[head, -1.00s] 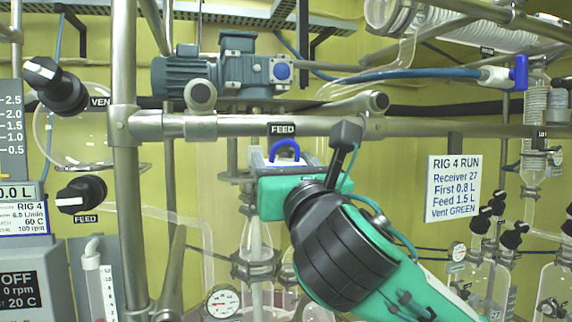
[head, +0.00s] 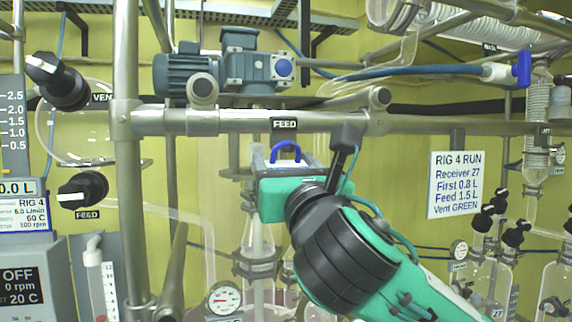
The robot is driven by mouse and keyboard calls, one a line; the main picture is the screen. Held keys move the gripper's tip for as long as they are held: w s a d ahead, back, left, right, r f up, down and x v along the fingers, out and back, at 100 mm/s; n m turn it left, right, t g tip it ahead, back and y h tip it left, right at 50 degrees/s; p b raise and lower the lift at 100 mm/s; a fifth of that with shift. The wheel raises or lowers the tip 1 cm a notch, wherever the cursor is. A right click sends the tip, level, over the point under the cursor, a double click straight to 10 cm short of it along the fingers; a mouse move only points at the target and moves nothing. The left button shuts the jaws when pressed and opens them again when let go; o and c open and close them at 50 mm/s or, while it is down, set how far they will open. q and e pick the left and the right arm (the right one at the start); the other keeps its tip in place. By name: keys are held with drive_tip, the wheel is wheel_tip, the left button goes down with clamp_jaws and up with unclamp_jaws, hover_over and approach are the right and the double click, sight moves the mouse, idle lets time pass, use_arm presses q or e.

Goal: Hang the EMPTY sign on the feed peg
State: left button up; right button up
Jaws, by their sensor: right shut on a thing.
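My right gripper (head: 289,172) comes in from the lower right and is shut on a sign (head: 295,163). Only the sign's white top edge and its blue loop (head: 286,152) show above the gripper's teal body; its face and any lettering are hidden. The FEED label (head: 284,125) is on the horizontal metal rail, just above the blue loop. I cannot make out the feed peg; the loop shows below the label, and I cannot tell how far it is from the rail in depth. My left gripper is not in view.
A vertical post (head: 127,180) crosses the rail on the left. Black FEED (head: 83,189) and VENT (head: 55,80) knobs are at the left. A motor (head: 225,68) sits above the rail. A RIG 4 RUN notice (head: 455,184) hangs at the right. Glassware stands below.

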idle(0.4)
drive_tip(key=o, duration=1.1)
drive_tip(key=shift+c, duration=0.2)
drive_tip(key=shift+c, duration=1)
drive_tip(key=b+v, duration=0.2)
drive_tip(key=v, duration=0.5)
drive_tip(key=shift+s, duration=0.1)
